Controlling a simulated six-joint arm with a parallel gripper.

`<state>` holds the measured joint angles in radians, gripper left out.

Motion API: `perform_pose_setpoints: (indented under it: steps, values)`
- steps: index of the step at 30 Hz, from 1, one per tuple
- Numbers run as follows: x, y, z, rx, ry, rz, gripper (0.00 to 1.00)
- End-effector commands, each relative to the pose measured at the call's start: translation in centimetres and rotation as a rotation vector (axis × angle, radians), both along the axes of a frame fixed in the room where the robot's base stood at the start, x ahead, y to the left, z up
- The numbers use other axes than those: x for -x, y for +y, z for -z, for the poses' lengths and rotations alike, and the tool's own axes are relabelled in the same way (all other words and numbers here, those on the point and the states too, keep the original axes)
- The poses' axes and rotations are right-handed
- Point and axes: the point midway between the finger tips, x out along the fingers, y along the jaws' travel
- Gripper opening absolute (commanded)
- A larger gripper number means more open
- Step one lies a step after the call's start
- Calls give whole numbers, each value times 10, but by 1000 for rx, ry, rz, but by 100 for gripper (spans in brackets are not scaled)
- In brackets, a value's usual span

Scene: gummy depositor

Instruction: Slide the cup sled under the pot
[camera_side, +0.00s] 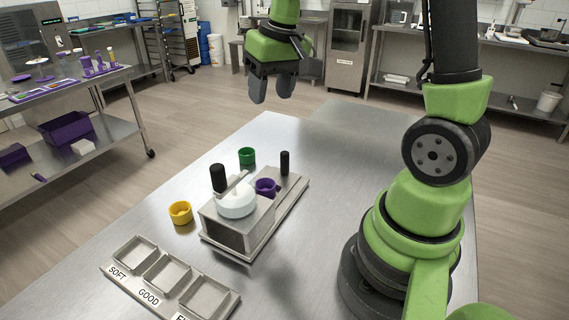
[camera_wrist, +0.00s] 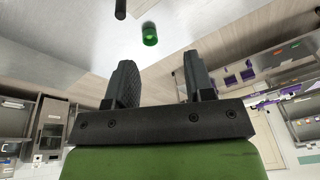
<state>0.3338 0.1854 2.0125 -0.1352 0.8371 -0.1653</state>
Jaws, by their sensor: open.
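The white pot (camera_side: 237,201) sits on top of a metal depositor box (camera_side: 228,232), with a black-knobbed lever (camera_side: 218,179) beside it. The cup sled (camera_side: 289,195) is a flat metal slide running back right from the box, with an upright black handle (camera_side: 285,163) near its far end. A purple cup (camera_side: 265,187) stands on the sled just behind the pot, partly hidden by it. My gripper (camera_side: 271,87) is open and empty, high above and beyond the sled's far end. Its fingers also show in the wrist view (camera_wrist: 160,68), apart from everything.
A green cup (camera_side: 247,156) stands left of the sled and a yellow cup (camera_side: 180,213) left of the box. A three-compartment tray (camera_side: 167,275) lies at the front, with labels reading SOFT and GOOD; the third is cut off. The table's back right is clear.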

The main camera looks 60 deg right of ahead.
Motion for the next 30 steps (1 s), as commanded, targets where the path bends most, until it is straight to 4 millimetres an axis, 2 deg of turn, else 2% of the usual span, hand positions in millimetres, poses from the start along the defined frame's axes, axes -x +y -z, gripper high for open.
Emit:
perform_pose_setpoints:
  steps: [1,6,10,17,30]
  values:
    - [-7,-15,19,-3,48,14,49]
    - [-17,-56,74,-11,162,25,49]
    - [-17,-73,102,-20,211,27,49]
    - [-15,-80,125,-26,235,25,49]
    - [-15,-79,200,-27,234,26,49]
